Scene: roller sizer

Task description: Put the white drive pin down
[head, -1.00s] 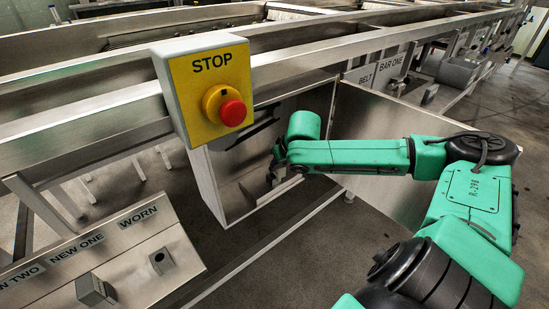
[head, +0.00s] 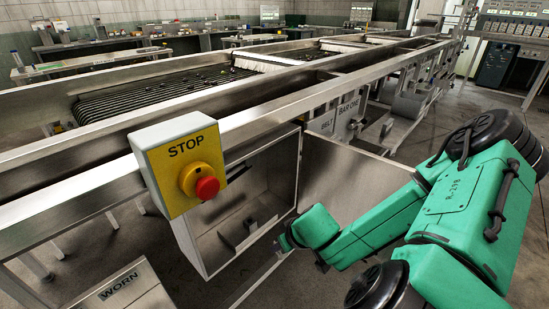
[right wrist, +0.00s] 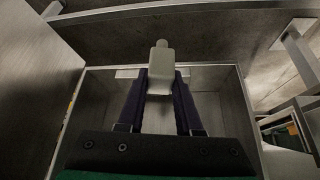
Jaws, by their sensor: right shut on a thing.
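The white drive pin (right wrist: 160,62), pale with a narrower rounded tip, is between the two dark fingers of my right gripper (right wrist: 159,84) in the right wrist view. The gripper is shut on it and holds it in front of an open metal box (right wrist: 222,130). In the head view my right arm reaches in from the right, and its wrist is by the right edge of the open box (head: 207,264). The fingers and the pin are hidden there. The sloped metal panel labelled WORN (head: 125,287) shows at the lower left. My left gripper is not in view.
A yellow STOP box (head: 187,172) with a red button (head: 207,187) hangs on the machine's front rail, above and left of the open box. The box's open door (head: 350,188) stands behind my right arm.

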